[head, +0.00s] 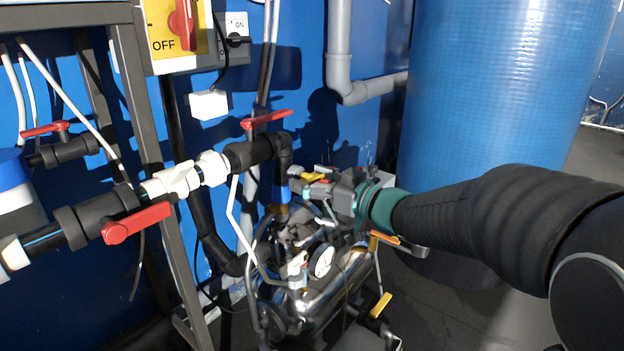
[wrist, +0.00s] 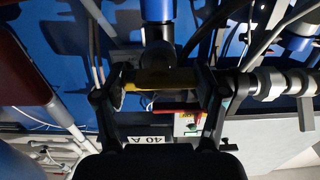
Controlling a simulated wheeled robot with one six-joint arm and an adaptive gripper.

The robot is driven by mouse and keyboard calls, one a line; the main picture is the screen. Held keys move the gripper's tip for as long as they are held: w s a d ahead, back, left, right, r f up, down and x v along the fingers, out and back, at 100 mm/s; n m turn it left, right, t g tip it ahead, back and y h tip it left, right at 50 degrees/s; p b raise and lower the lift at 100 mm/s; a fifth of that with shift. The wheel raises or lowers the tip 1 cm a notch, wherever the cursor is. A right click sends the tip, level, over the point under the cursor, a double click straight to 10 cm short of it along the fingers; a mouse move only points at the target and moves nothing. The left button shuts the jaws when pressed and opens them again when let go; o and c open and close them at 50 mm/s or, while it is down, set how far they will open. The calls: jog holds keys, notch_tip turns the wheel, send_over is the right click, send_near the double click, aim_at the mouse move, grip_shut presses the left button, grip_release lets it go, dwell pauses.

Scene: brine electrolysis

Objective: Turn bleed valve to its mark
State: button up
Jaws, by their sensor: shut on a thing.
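My gripper (head: 306,183) is at the top of the shiny metal pump unit (head: 345,285), reaching in from the right. It is shut on a yellow valve handle (head: 313,176). In the wrist view the yellow handle (wrist: 170,79) lies crosswise between the two fingers of my gripper (wrist: 163,84), below a dark valve body and a blue part. The fingers hide the handle's ends. I cannot make out the mark for the valve.
Red-handled valves (head: 137,222) sit on the pipe run at left. A pressure gauge (head: 322,261) and another yellow handle (head: 381,305) are below my gripper. A large blue tank (head: 500,90) stands behind my arm. A red-and-yellow switch (head: 182,25) is on the wall.

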jog(key=shift+n+b, duration=0.3)
jog(key=n+b, duration=0.1)
jog(key=n, duration=0.1)
jog(key=n+b, duration=0.2)
jog(key=shift+s+a+f+n, duration=0.1)
jog(key=shift+f+n, duration=0.1)
jog(key=shift+n, duration=0.2)
jog(key=n+b, duration=0.6)
jog(key=n, duration=0.2)
jog(key=shift+a+n+b, duration=0.1)
jog(key=shift+n+b, duration=0.3)
jog(key=shift+n, duration=1.9)
jog(key=o, duration=1.1)
jog(key=shift+s, duration=0.1)
jog(key=shift+o, duration=0.2)
jog(key=shift+r, duration=0.1)
